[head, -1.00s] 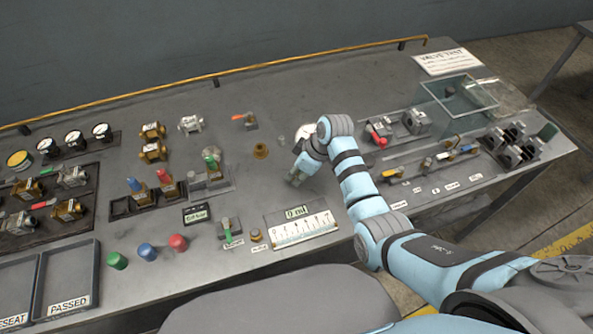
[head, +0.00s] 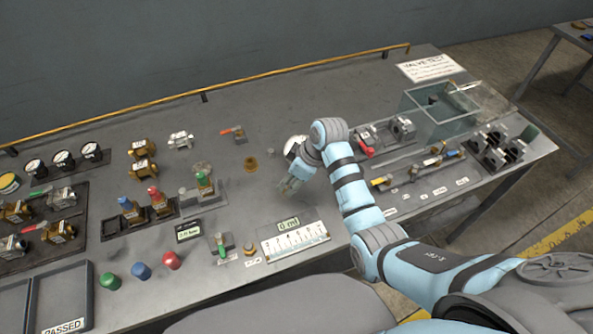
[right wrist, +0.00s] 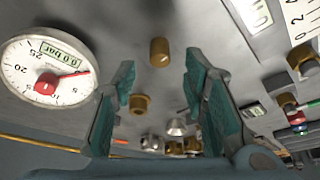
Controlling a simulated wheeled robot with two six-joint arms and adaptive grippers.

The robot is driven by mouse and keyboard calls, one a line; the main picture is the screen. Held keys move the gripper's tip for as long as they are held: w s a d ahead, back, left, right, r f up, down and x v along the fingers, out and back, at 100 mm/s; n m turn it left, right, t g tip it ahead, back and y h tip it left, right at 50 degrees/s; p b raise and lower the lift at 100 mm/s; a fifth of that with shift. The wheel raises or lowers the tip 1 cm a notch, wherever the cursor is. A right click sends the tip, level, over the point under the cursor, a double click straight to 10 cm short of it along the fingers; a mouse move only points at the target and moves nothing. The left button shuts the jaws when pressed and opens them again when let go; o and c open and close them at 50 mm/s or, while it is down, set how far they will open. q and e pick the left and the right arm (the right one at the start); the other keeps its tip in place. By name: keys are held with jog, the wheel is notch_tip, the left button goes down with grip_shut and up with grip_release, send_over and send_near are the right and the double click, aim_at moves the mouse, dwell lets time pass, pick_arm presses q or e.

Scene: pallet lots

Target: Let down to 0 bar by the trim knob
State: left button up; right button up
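My right gripper (head: 287,187) hangs over the middle of the bench, pointing left and down. Its teal-padded fingers (right wrist: 166,100) are apart with nothing between them. A small brass cylinder (right wrist: 160,52) shows beyond the gap. The round gauge (right wrist: 48,72) beside the fingers has a red needle and a display that seems to read 0.0 bar. The gauge also shows partly behind my gripper in the head view (head: 294,145). A small brass knob (head: 249,248) with a label stands beside a green lever valve (head: 220,248); I cannot read which is the trim knob. My left gripper is out of view.
A white scale with a 0 ml display (head: 295,246) lies in front of the gripper. A brass fitting (head: 250,164) stands to its left. A clear tank (head: 440,115) stands at the right. Red, blue and green caps (head: 141,270) stand along the front edge.

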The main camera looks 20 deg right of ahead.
jog(key=v, duration=0.8)
jog(key=shift+s+r, duration=0.1)
